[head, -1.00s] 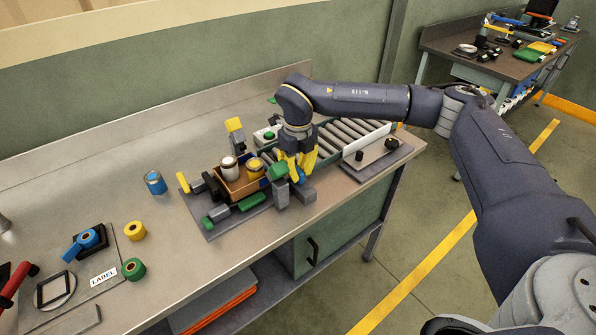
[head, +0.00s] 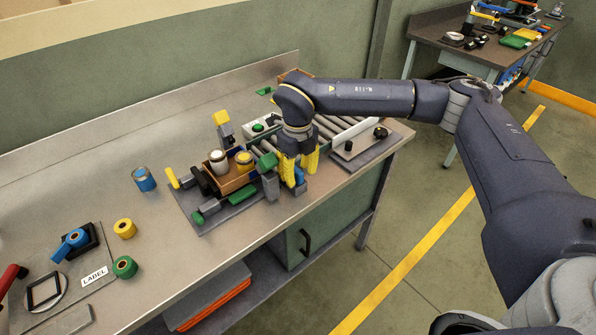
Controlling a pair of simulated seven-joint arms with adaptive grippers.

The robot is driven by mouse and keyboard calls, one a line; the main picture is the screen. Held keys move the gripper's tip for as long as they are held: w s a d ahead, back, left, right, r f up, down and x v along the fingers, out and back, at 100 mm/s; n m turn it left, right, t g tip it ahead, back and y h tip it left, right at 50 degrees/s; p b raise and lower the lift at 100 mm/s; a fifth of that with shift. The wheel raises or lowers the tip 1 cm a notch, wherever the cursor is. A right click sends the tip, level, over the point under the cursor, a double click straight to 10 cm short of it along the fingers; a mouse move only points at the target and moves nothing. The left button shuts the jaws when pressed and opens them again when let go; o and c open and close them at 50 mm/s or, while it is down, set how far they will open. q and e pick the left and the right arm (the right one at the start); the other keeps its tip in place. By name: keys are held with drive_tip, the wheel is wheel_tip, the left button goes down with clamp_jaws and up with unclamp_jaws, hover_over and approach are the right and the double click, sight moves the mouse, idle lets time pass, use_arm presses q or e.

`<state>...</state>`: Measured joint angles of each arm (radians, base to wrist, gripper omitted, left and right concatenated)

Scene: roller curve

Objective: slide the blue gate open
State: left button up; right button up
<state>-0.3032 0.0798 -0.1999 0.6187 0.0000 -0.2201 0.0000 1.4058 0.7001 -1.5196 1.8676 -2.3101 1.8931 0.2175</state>
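The blue gate (head: 299,177) shows only as a small blue piece low between the yellow fingers of my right gripper (head: 301,178). It is at the near end of the roller curve, and most of it is hidden. The gripper points down with one finger on each side of the blue piece. A gap shows between the fingers, but I cannot tell whether they press on it. A grey post (head: 270,187) stands just left of the gripper. My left gripper is not in view.
A brown tray (head: 236,186) with two jars stands left of the gripper. The roller conveyor (head: 341,125) runs behind it to a grey platform (head: 362,150). A blue-labelled can (head: 144,179) and tape rolls are farther left. Clear bench lies between them.

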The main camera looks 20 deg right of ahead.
sight(298, 170)
wheel_tip(298, 170, up, 12)
idle(0.8)
idle(0.7)
